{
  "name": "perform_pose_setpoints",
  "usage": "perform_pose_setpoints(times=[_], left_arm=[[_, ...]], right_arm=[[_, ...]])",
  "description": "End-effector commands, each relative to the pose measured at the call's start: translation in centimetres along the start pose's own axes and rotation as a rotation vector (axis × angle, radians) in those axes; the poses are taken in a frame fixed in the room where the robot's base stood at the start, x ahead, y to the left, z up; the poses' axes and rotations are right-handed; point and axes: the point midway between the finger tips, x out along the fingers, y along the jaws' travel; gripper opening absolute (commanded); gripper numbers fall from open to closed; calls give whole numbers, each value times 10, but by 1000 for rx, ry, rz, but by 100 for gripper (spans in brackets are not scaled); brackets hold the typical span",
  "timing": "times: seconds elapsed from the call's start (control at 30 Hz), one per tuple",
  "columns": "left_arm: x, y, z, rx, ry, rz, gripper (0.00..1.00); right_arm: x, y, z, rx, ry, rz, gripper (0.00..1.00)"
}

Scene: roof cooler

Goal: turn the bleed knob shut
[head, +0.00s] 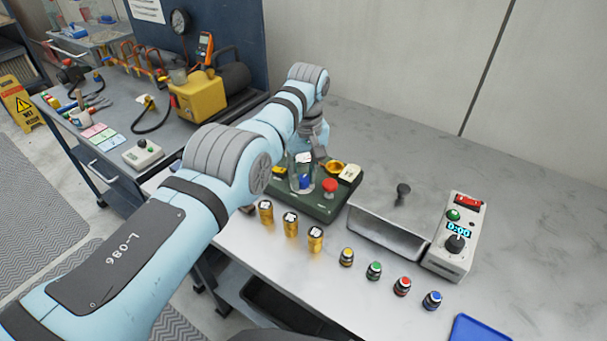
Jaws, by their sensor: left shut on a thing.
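My left arm comes in from the left, and its gripper (319,153) points down over a dark green unit (318,207) on the bench. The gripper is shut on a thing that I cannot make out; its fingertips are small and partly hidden. A clear cylinder (293,178) with blue inside stands on the unit at the gripper's left. A red knob (330,186) shows just below the gripper, apart from it. A brass ring (335,168) and a pale block (350,174) are at its right. I cannot tell which part is the bleed knob. My right gripper is out of view.
Several brass cylinders (290,225) and colored-top caps (374,271) stand along the front. A metal tray (385,236) and a control box (457,240) are at the right. A blue tray (478,331) lies at the front edge. The bench behind is clear.

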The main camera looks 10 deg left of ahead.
Motion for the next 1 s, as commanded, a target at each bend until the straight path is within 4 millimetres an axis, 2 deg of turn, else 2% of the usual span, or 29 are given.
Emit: perform_pose_setpoints(times=[0.23, 0.27, 0.37, 0.87, 1.0], left_arm=[[2, -1, 1, 1, -5, -4, 0], [2, -1, 1, 1, -5, -4, 30], [2, -1, 1, 1, -5, -4, 46], [0, 0, 0, 3, -2, -1, 46], [-2, 0, 0, 80, 1, -2, 46]], right_arm=[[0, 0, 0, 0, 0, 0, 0], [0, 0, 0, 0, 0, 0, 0], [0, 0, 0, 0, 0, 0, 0], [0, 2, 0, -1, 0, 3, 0], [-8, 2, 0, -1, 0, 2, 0]])
